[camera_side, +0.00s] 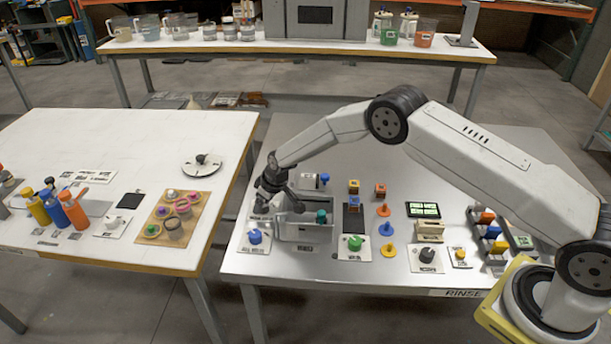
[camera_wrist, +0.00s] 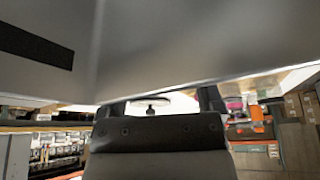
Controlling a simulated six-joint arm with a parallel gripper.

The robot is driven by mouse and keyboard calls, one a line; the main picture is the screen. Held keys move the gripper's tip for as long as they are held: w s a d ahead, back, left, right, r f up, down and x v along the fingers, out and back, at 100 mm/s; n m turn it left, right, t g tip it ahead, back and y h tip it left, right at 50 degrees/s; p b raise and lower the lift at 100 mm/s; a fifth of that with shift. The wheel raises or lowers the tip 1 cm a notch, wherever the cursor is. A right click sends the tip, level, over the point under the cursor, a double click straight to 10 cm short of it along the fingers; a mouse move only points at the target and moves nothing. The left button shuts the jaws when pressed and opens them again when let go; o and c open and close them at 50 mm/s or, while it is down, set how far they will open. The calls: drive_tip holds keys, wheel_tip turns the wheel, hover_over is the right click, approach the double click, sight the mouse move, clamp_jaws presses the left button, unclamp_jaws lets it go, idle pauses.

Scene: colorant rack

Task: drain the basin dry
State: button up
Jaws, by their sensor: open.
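In the side view, the basin is a grey metal box (camera_side: 306,232) with a label on its front, on the left part of the steel table. A teal knob (camera_side: 321,216) shows at its right end. My gripper (camera_side: 277,204) is at the basin's left end, pointing down, open, with no object seen between its fingers. I cannot tell whether it touches the basin. The basin's inside and any water in it are hidden. In the wrist view, large grey surfaces fill the top, and my dark gripper parts (camera_wrist: 158,108) show below them.
A blue knob (camera_side: 255,236) stands left of the basin and a green knob (camera_side: 355,242) right of it. Another blue knob (camera_side: 324,178) is behind. Orange and blue pegs (camera_side: 387,229), a black dial (camera_side: 427,255) and a colored rack (camera_side: 488,230) stand farther right.

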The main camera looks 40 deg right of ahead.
drive_tip(key=shift+w+f, duration=0.1)
drive_tip(key=shift+f, duration=0.3)
clamp_jaws()
drive_tip(key=shift+n, duration=0.4)
drive_tip(key=shift+n+g+y, duration=0.6)
drive_tip(key=shift+n+y, duration=0.1)
drive_tip(key=shift+n, duration=1.1)
